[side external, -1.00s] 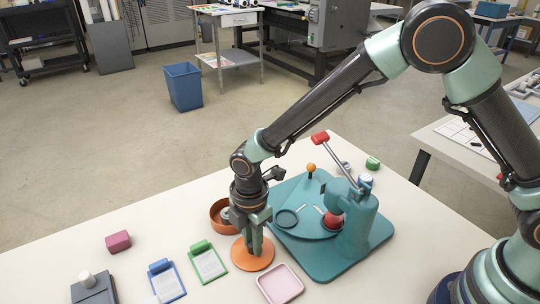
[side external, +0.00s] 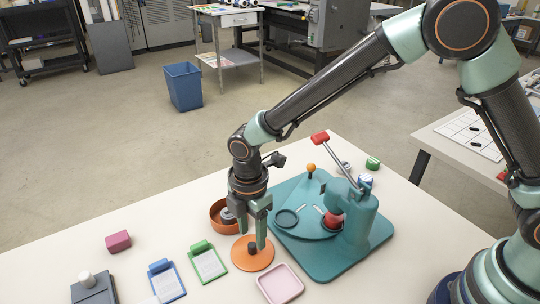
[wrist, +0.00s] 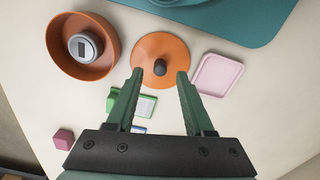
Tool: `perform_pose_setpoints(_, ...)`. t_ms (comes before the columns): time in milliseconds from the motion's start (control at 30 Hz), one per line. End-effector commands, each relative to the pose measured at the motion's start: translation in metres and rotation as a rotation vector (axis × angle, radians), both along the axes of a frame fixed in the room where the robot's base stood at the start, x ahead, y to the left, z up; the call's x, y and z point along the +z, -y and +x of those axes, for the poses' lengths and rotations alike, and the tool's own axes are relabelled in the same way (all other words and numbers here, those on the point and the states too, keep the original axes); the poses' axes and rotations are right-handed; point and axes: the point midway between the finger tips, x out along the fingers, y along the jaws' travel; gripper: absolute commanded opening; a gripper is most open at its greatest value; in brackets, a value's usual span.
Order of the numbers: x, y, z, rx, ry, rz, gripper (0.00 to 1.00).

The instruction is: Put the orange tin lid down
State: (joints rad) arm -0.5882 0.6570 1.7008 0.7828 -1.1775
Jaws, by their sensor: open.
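The orange tin lid (side external: 252,258) lies flat on the white table, with its dark knob (side external: 252,247) upright in the middle. It also shows in the wrist view (wrist: 172,50), whole and unobstructed around its knob (wrist: 160,67). My gripper (side external: 252,243) is open above the lid, its two fingers apart on either side of the knob. In the wrist view my gripper (wrist: 156,75) has clear gaps between both fingers and the knob. Nothing is held.
An orange-brown bowl (wrist: 106,61) with a grey round device (wrist: 83,46) inside stands close to the lid. A pink tray (side external: 280,285), green clipboard (side external: 209,263), blue clipboard (side external: 166,281) and teal press (side external: 345,258) surround it. A magenta block (side external: 118,241) sits further left.

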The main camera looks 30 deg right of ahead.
Motion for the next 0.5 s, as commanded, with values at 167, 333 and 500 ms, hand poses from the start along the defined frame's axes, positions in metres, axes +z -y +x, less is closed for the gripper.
perform_pose_setpoints(167,0.04,-0.001,0.001,0.0,0.005,0.003,0.53)
perform_pose_setpoints(333,0.069,0.0,0.0,0.0,0.002,0.001,0.53)
perform_pose_setpoints(500,0.085,0.0,0.0,0.0,0.001,0.0,0.53)
